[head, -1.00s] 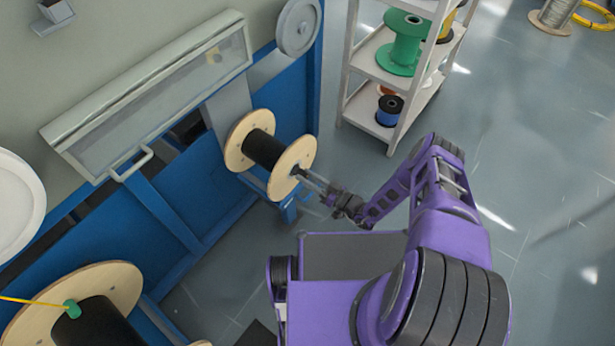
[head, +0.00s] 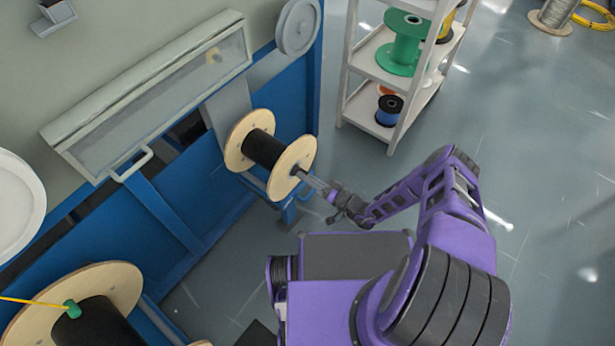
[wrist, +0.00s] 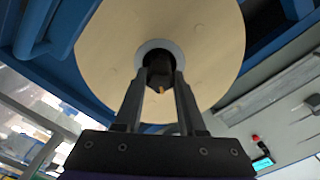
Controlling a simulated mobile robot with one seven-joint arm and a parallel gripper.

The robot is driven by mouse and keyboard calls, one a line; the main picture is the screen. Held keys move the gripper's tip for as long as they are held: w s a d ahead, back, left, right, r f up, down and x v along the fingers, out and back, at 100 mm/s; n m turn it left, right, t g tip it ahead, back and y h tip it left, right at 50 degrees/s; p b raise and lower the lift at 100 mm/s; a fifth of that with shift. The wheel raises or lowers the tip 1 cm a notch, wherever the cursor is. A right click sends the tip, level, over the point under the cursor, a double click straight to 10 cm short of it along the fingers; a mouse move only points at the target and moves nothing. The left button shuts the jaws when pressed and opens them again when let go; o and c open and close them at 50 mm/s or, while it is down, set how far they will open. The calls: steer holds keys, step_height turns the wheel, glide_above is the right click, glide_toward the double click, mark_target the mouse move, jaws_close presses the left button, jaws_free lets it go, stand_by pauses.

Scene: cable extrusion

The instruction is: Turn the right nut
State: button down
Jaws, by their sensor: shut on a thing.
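The right nut (wrist: 160,72) is a dark piece at the centre of the reel's outer wooden flange, inside a grey ring. My gripper (wrist: 160,80) is shut on it, one finger on each side. In the head view my gripper (head: 308,177) reaches the hub of the wooden reel (head: 292,168) from the lower right. The nut is too small to make out clearly there. The reel has two pale wooden flanges and a black core (head: 264,150), and sits on the blue machine.
The blue machine frame (head: 180,200) runs along the left, with a clear-covered guard (head: 150,95) above. A shelf (head: 365,105) with a green spool (head: 403,45) stands behind the reel. Another large reel (head: 120,285) with yellow cable is at lower left. Floor right of my arm is clear.

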steer(key=m, duration=1.3)
steer(key=shift+w, duration=0.1)
steer(key=m, duration=0.3)
steer(key=shift+m, duration=0.3)
steer(key=m, duration=2)
steer(key=shift+a+m, duration=0.1)
steer(key=shift+m, duration=0.3)
steer(key=m, duration=1)
steer(key=shift+m, duration=0.4)
steer(key=m, duration=0.5)
steer(key=shift+r, duration=0.1)
steer(key=shift+m, duration=0.4)
